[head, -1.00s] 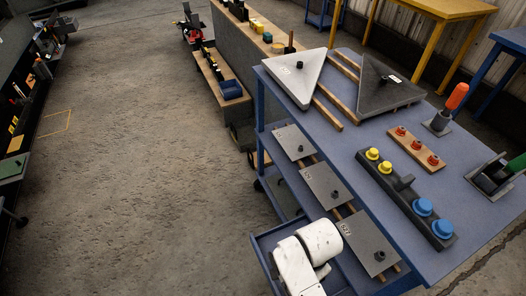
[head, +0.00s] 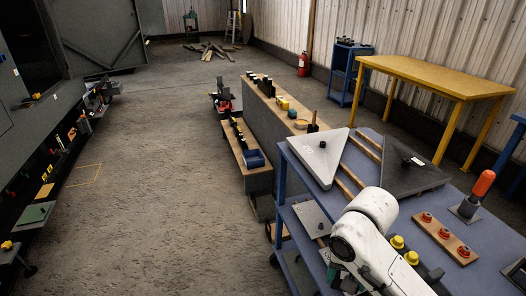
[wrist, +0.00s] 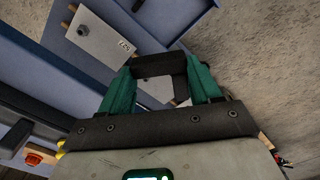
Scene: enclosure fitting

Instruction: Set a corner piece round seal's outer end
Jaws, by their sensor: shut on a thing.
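My gripper (wrist: 160,92) shows in the wrist view with its two green fingers shut on a dark angled piece (wrist: 153,66), which looks like the corner piece. The piece spans the gap between the fingers, with one leg bent back along the right finger. In the head view my white arm reaches over the blue cart's near side, and the held piece is hidden there. The seal and its outer end cannot be made out. A large dark enclosure (head: 25,75) stands at the far left with small coloured parts along its lower edge.
The blue cart (head: 375,205) carries a light triangular plate (head: 318,160), a dark triangular plate (head: 400,172) and a board of red knobs (head: 443,236). A grey bench (head: 262,122) and a yellow table (head: 430,75) stand behind.

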